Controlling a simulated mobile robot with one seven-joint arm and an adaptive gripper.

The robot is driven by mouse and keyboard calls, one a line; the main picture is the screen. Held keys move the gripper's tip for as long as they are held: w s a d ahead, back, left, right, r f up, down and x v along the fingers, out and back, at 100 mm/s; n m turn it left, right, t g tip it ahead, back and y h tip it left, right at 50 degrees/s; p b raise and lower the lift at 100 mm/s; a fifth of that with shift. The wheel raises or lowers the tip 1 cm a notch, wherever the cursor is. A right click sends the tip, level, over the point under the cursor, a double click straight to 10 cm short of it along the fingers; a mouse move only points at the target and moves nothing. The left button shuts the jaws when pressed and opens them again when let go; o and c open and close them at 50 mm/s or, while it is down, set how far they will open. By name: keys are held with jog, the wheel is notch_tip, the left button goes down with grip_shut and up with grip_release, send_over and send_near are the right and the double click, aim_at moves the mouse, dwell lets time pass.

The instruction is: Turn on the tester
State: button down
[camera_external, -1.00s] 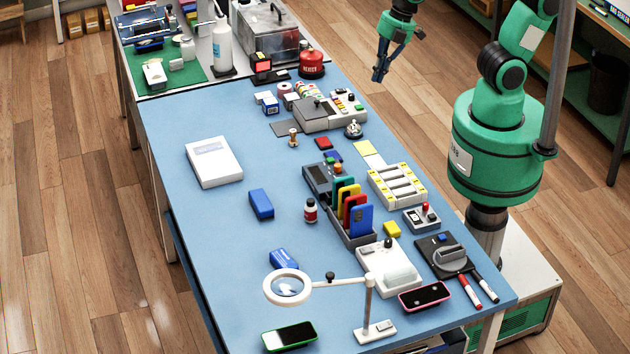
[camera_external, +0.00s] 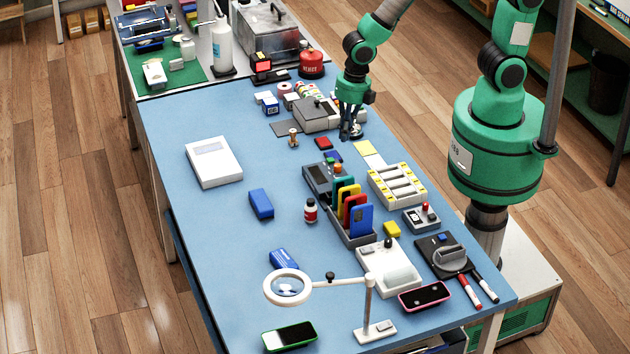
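My gripper (camera_external: 346,136) points down over the far part of the blue table, at the right end of the grey device with a flat lid (camera_external: 313,114). It partly hides that device's button panel and the small silver bell-like piece (camera_external: 357,130). I cannot tell whether the fingertips touch anything, or how far apart they are. Which device is the tester is not clear. Other candidates are a small grey box with a red knob (camera_external: 422,217), a dark handheld unit with a screen (camera_external: 318,178) and a white unit with a black knob (camera_external: 385,266).
A rack of coloured phones (camera_external: 352,232) stands mid-table beside a white-and-yellow slotted tray (camera_external: 397,184). A magnifier lamp (camera_external: 370,310) rises at the near end. A red canister (camera_external: 311,65) stands at the far end. The table's left side is mostly clear around the white box (camera_external: 214,162).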

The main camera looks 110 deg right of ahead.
dwell(0.4)
jog(key=f, duration=0.4)
jog(key=w+f+b, duration=0.1)
jog(key=f, duration=0.4)
jog(key=w+f+b, duration=0.1)
jog(key=f, duration=0.3)
jog(key=shift+f, duration=0.4)
jog(key=shift+w+f+g, duration=0.15)
jog(key=shift+f+g, duration=0.25)
jog(key=shift+g, duration=0.1)
jog(key=shift+s+r+p, duration=0.15)
jog(key=shift+s+p, duration=0.1)
jog(key=shift+p, duration=0.05)
jog(key=shift+s+r, duration=0.2)
jog(key=shift+s, duration=0.3)
